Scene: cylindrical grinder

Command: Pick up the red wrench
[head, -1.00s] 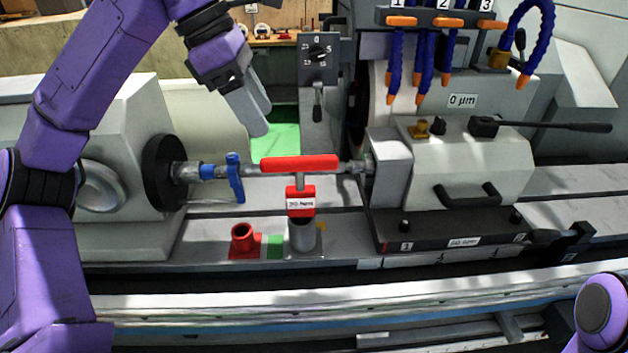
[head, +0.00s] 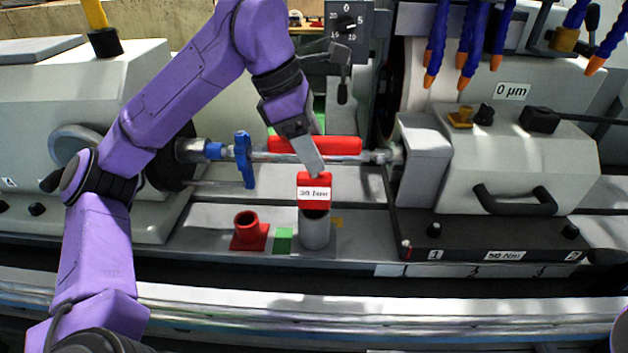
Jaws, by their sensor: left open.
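The red wrench (head: 314,190) stands upright in a grey cylindrical holder (head: 315,232). It has a long red crossbar at the top and a red block with a white label below, which seems to read 30 Nm. My left gripper (head: 316,168) is open, with its grey fingers pointing down at the wrench. In the head view the fingers cover the middle of the crossbar and the stem and end at the top of the red block. I cannot tell whether they touch the wrench. My right gripper is out of view.
An empty-looking red holder (head: 248,232) and a green block (head: 283,240) sit left of the grey holder. A blue clamp (head: 243,160) is on the shaft behind. The grey tailstock (head: 515,170) is at the right, with blue coolant hoses (head: 470,45) above.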

